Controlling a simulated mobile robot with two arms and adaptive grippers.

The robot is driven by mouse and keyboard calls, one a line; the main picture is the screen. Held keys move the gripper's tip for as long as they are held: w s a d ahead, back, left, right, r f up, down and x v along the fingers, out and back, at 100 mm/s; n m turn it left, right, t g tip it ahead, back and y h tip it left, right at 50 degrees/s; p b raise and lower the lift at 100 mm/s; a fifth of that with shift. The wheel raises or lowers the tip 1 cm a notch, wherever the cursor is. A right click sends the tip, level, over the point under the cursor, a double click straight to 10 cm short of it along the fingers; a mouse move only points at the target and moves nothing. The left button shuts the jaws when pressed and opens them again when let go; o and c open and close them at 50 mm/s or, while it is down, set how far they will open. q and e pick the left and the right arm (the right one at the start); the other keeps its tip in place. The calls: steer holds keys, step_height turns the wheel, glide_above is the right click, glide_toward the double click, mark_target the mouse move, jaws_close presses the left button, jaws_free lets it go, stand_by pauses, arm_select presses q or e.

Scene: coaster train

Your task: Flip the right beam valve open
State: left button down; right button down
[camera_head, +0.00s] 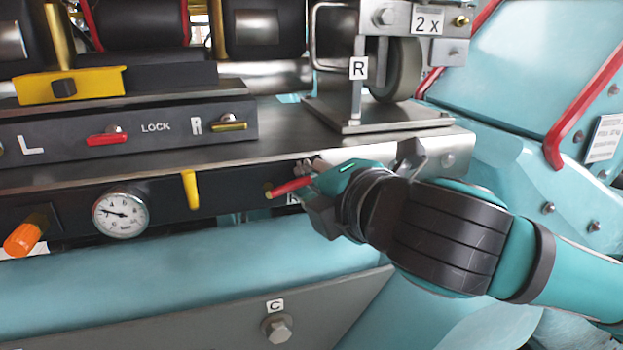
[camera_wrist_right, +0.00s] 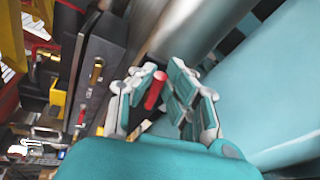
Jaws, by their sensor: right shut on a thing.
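A red valve handle (camera_head: 290,187) sticks out from the black strip below the steel ledge, with a label partly hidden beneath it that seems to read R. It lies nearly level, tilted slightly. My right gripper (camera_head: 313,188) comes in from the right and is shut on this handle near its right part. In the right wrist view the red handle (camera_wrist_right: 155,90) lies between the fingers of the gripper (camera_wrist_right: 158,98). The handle's pivot is hidden by the fingers. My left gripper is not in view.
On the same strip are a yellow lever (camera_head: 190,189) pointing down, a round gauge (camera_head: 120,213) and an orange knob (camera_head: 24,239). A LOCK panel (camera_head: 60,143) with small red and yellow handles sits above. A steel bracket with a wheel (camera_head: 397,70) stands above my gripper.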

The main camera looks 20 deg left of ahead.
steer(key=shift+w+d+f+m+y+b, duration=0.15)
steer(key=shift+f+m+y+b, duration=0.15)
steer(key=shift+f+m+b, duration=0.85)
steer(key=shift+r+b, duration=0.25)
steer(key=shift+b, duration=0.15)
steer(key=shift+r+m, duration=0.15)
steer(key=shift+m, duration=0.1)
steer(key=c, duration=1.3)
jaws_free()
steer(key=shift+c, duration=0.2)
steer(key=v, duration=1.2)
steer(key=shift+d, duration=0.2)
steer(key=shift+w, duration=0.1)
